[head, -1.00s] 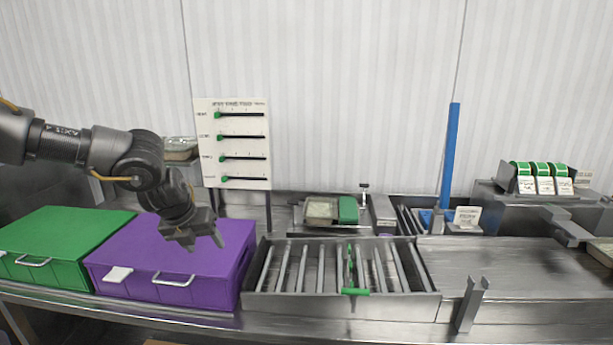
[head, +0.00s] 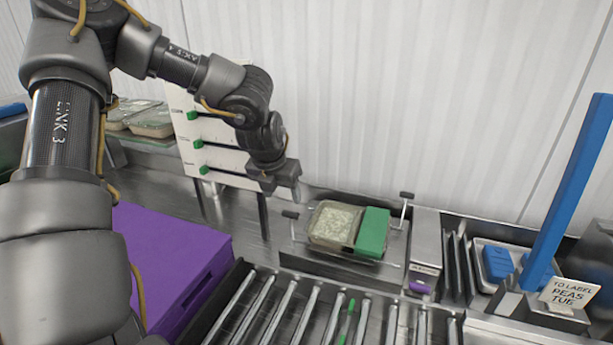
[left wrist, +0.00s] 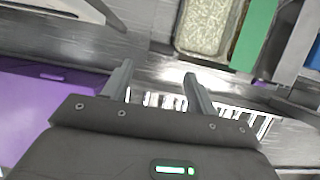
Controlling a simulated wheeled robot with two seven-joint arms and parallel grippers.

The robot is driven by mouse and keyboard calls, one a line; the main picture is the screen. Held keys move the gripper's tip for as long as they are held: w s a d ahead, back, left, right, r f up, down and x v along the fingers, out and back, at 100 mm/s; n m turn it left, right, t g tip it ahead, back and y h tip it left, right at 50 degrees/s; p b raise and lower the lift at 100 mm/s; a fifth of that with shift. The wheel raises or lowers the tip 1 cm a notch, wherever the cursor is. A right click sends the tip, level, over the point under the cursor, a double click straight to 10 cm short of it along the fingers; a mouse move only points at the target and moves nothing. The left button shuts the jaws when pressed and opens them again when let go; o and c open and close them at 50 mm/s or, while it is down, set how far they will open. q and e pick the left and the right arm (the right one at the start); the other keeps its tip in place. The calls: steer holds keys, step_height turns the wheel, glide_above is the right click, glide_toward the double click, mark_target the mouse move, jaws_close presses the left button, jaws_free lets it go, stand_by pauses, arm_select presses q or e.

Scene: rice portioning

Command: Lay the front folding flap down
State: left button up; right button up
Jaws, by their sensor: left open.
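A metal folding station (head: 395,245) stands behind the roller bed. In it lies a clear tub of pale rice-like grains (head: 334,222), with a green block (head: 373,232) at its right. A dark knob on a thin rod (head: 407,196) stands upright at its right, and another dark knob (head: 290,214) sits at its left. I cannot tell which part is the front flap. My left gripper (head: 283,192) is open and empty, above and left of the station, apart from it. In the left wrist view its fingers (left wrist: 157,72) are spread, with the tub (left wrist: 208,25) beyond. My right gripper is not in view.
A purple box (head: 170,255) stands at the left, beside the roller bed (head: 300,310). A slider board (head: 182,120) is behind my left arm. Air above the station is clear.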

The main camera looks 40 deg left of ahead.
mark_target(290, 212)
arm_select(q)
steer(key=x, duration=0.2)
steer(key=b+x, duration=0.1)
steer(key=x, duration=0.1)
steer(key=shift+d, duration=0.15)
steer(key=b+x, duration=0.4)
steer(key=shift+w+f+b, duration=0.15)
steer(key=shift+f+b, duration=0.1)
steer(key=shift+b, duration=0.4)
steer(key=shift+w, duration=0.1)
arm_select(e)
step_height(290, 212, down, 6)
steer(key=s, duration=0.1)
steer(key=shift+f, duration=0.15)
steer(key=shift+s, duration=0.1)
